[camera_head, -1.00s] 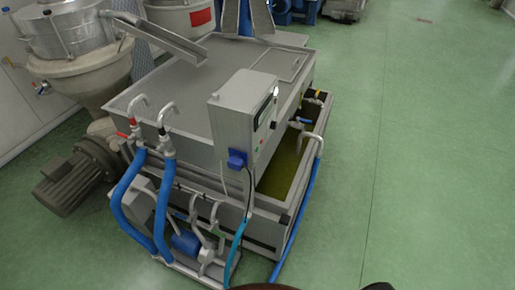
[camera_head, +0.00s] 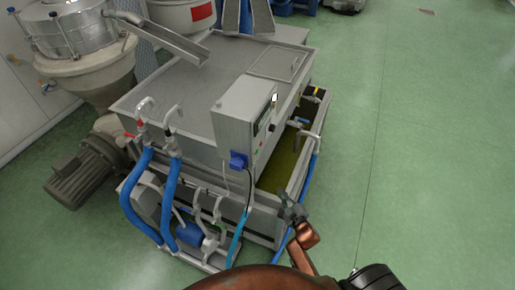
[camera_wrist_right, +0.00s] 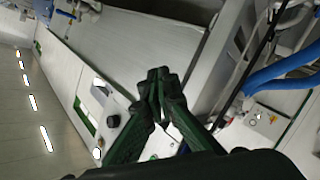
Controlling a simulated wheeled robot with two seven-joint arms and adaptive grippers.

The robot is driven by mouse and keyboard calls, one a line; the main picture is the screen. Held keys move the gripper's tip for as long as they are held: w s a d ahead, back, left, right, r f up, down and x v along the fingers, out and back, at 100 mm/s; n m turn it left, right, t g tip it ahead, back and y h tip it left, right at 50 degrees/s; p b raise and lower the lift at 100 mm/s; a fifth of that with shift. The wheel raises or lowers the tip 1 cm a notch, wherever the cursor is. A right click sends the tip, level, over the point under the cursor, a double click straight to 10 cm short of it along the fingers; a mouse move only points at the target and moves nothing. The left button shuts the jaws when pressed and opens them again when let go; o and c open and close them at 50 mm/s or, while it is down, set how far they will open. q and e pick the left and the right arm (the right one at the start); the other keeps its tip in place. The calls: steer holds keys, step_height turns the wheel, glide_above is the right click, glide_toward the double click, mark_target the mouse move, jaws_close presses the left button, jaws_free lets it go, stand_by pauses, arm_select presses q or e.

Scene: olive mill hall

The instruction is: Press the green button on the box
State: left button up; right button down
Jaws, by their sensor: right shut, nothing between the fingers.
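The grey control box (camera_head: 238,120) stands at the front right corner of the machine's tank. Its narrow right face carries a dark display and small controls. A tiny green spot (camera_head: 257,151) low on that face looks like the green button. My right gripper (camera_head: 287,202) is below and to the right of the box, apart from it, over the edge of the lower tub. In the right wrist view its fingertips (camera_wrist_right: 158,78) are together and empty. The box face (camera_wrist_right: 95,95) shows there behind the fingers, with a black knob (camera_wrist_right: 113,121). My left gripper is not in view.
Blue hoses (camera_head: 135,200) rise at the machine's front left. A blue plug (camera_head: 238,160) and cable hang below the box. Pipes with valves (camera_head: 303,122) stick out over the open tub with greenish liquid (camera_head: 272,178).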

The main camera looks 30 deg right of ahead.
arm_select(q)
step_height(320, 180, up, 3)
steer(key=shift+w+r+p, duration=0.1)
steer(key=shift+p, duration=1.1)
arm_select(e)
step_height(320, 180, up, 20)
steer(key=w+d+n+t, duration=0.1)
steer(key=w+n+t, duration=0.1)
steer(key=t, duration=0.1)
steer(key=shift+w+f, duration=0.15)
steer(key=shift+w, duration=0.2)
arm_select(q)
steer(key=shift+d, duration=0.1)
arm_select(e)
steer(key=shift+w, duration=0.1)
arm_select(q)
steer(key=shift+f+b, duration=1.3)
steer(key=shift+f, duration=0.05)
arm_select(e)
steer(key=w+a, duration=0.5)
steer(key=w, duration=0.1)
steer(key=shift+w+a, duration=0.25)
steer(key=shift+a, duration=0.05)
steer(key=shift+w+a, duration=0.1)
steer(key=shift+w, duration=0.05)
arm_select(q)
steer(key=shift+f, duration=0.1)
arm_select(e)
steer(key=shift+w+a, duration=0.2)
